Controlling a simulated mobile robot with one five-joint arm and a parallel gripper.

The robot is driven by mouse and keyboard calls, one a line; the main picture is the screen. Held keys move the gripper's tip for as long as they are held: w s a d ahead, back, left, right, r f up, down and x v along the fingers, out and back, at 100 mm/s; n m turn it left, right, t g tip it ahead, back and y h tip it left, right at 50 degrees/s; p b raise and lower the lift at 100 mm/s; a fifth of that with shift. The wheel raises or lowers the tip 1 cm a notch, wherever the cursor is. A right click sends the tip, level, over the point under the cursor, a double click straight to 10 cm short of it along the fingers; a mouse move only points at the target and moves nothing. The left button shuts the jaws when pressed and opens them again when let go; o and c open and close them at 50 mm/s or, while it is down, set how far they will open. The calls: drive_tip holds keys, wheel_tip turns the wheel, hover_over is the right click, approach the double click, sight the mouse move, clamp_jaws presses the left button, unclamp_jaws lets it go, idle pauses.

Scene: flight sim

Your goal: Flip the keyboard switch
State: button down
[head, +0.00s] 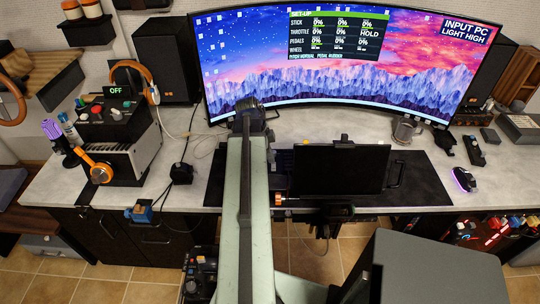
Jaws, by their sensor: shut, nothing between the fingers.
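My arm, a long pale green link, rises through the middle of the head view. At its far end my gripper (249,104) shows small and dark in front of the monitor's lower edge. It is shut with nothing in it. A dark keyboard (282,162) shows only in part on the black desk mat, between my arm and an upright black panel (345,168). The panel and arm hide most of it. I cannot make out a switch on it. A control box (112,108) at left has coloured knobs and a display reading OFF.
A wide curved monitor (330,60) spans the back, reading INPUT PC, LIGHT HIGH. Orange-trimmed headphones (101,172) hang by the control box. A metal mug (404,130) and a mouse (464,180) stand at right. Bare desk mat (425,180) lies right of the panel.

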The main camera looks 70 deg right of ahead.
drive_tip(key=p+v, duration=1)
drive_tip(key=v, duration=0.2)
drive_tip(key=shift+s, duration=0.25)
drive_tip(key=shift+d, duration=0.1)
